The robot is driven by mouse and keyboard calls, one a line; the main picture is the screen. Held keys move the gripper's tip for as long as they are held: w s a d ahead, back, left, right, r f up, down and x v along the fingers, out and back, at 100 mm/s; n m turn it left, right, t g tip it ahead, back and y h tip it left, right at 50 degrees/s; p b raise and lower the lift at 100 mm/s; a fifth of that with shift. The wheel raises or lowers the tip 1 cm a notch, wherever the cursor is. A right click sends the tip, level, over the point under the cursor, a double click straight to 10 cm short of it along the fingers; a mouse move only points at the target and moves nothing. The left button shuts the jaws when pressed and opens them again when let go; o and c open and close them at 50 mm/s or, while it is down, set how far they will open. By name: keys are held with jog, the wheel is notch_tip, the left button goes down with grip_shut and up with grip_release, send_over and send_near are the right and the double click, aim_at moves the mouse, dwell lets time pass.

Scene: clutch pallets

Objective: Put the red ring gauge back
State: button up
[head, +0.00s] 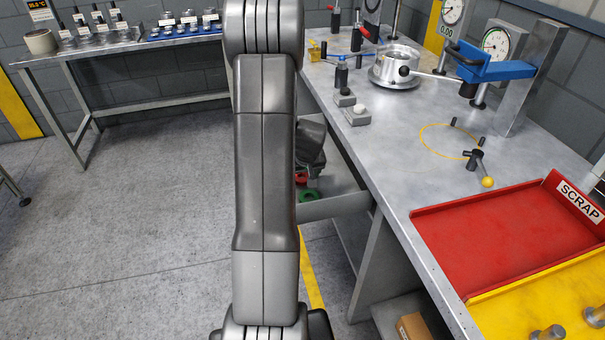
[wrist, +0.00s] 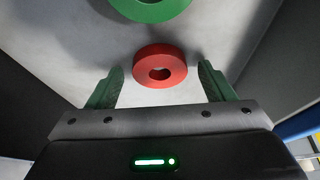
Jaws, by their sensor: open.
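The red ring gauge (wrist: 142,72) lies flat on a light grey surface in the wrist view, between and just beyond my open fingertips. My gripper (wrist: 160,80) is open, with one green finger to each side of the red ring and a gap at both sides. In the head view, a small part of the red ring (head: 301,178) shows beside my arm, in an open drawer under the bench. My arm hides most of that place and my gripper's fingers there.
A green ring (wrist: 152,8) lies just beyond the red one; it also shows in the head view (head: 308,195). Dark walls flank the grey surface. The drawer front (head: 335,206) stands out from the bench (head: 385,160). A red scrap tray (head: 490,235) and a yellow tray (head: 540,295) sit on the bench.

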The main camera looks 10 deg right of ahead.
jog(key=shift+r, duration=0.45)
jog(key=v, duration=1.1)
jog(key=shift+s+r, duration=0.15)
jog(key=shift+s, duration=0.1)
